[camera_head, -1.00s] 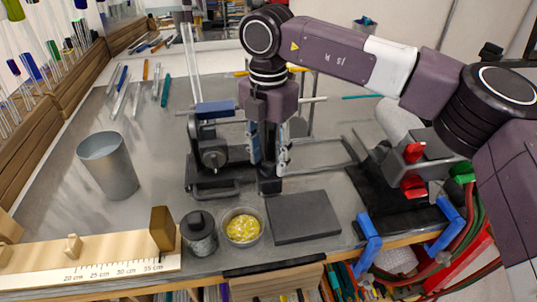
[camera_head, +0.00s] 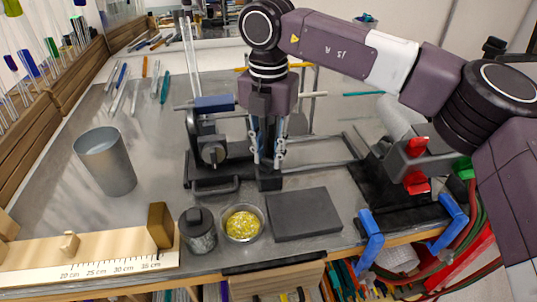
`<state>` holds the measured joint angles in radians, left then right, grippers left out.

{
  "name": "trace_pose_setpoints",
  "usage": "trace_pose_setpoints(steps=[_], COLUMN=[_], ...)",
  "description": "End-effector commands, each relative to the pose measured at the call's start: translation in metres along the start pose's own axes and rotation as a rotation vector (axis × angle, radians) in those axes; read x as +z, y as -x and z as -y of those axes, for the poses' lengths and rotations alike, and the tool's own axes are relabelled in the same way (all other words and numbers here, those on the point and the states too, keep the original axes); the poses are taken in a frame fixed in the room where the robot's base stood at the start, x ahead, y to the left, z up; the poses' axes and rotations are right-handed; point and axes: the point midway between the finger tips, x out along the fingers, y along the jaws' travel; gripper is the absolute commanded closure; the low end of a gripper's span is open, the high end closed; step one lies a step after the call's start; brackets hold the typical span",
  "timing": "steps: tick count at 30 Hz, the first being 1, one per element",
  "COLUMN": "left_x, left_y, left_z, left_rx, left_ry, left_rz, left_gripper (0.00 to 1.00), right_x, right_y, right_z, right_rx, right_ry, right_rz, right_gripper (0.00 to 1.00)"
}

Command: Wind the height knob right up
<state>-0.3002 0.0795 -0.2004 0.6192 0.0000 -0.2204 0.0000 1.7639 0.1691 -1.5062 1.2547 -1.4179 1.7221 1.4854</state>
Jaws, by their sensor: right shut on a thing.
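My right gripper (camera_head: 268,152) comes down from above onto the dark metal stand (camera_head: 215,187) in the middle of the bench. Its fingers are shut on the top of a dark upright block (camera_head: 269,180) at the stand's right side. I take what it grips to be the height knob, which is mostly hidden between the fingers. A round black dial (camera_head: 213,153) faces front on the stand's left part, under a blue block (camera_head: 215,103); the gripper is apart from it. My left gripper is not in view.
A grey metal cup (camera_head: 105,162) stands at left. In front are a wooden ruler board (camera_head: 100,250), a dark lidded jar (camera_head: 198,232), a dish of yellow bits (camera_head: 243,223) and a dark flat plate (camera_head: 304,215). A machine with a red handle (camera_head: 417,150) stands at right.

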Motion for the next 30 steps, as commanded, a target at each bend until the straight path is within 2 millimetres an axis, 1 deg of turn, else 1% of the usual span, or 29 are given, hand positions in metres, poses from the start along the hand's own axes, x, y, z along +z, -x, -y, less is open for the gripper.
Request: trace_pose_setpoints(steps=[1, 3, 12, 30], left_x=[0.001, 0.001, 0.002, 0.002], left_y=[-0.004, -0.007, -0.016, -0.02], left_z=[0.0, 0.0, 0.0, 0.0], left_rx=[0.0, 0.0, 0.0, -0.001], left_ry=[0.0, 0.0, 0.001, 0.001], left_rz=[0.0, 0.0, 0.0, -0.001], left_gripper=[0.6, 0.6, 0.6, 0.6], right_x=[0.001, 0.001, 0.001, 0.001], right_y=[-0.001, -0.001, 0.0, 0.002], right_z=[-0.001, -0.001, -0.001, -0.001], right_rx=[0.003, 0.003, 0.003, 0.002], right_ry=[0.039, 0.103, 0.387, 0.956], right_rz=[0.002, 0.002, 0.002, 0.005], right_gripper=[1.0, 1.0, 1.0, 1.0])
